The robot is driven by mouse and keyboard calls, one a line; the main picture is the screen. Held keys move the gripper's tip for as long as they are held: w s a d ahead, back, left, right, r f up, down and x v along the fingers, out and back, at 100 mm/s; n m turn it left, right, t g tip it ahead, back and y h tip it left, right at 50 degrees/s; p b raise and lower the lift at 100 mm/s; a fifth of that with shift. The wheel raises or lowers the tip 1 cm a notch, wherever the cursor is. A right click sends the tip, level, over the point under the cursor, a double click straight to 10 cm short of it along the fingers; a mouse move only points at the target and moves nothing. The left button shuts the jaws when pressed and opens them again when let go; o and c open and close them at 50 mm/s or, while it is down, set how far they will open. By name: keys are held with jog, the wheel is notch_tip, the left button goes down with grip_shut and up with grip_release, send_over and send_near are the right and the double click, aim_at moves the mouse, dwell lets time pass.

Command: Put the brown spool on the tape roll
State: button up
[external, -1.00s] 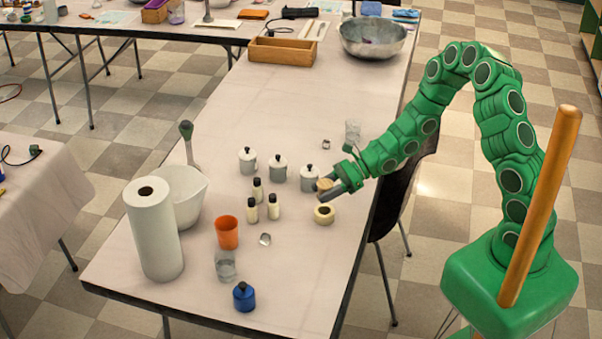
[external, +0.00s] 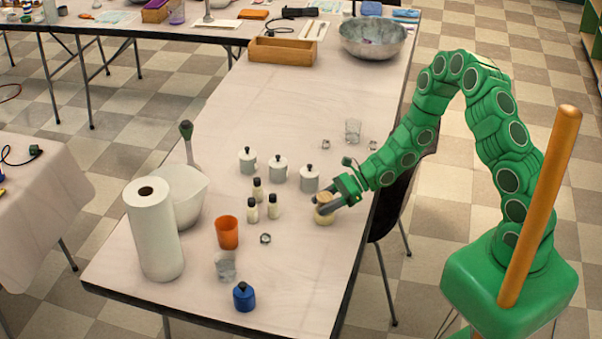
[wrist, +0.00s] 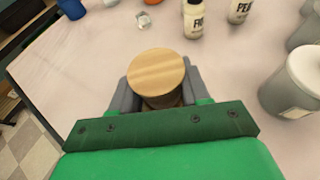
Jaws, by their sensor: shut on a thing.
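The brown spool (wrist: 157,74) has a round, light wood-grain top and sits between my grey fingers in the wrist view. In the external view, my gripper (external: 325,204) is shut on the spool (external: 322,198) at the right side of the table. The cream tape roll (external: 324,219) lies flat on the table directly below the spool and is partly covered by it and my fingers. The spool looks upright and very close over the roll. I cannot tell whether they touch. The roll is hidden in the wrist view.
White lidded pots (external: 309,178) stand just left of my gripper. Small labelled bottles (external: 273,207) stand farther left, with an orange cup (external: 227,232) and a blue bottle (external: 244,297) nearer the front. A clear glass (external: 353,131) stands behind. The table's right edge is close.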

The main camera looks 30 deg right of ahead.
jog(key=o, duration=1)
jog(key=shift+f, duration=0.1)
jog(key=shift+o, duration=0.2)
jog(key=shift+d+r, duration=0.35)
jog(key=shift+d, duration=0.1)
jog(key=v, duration=1.1)
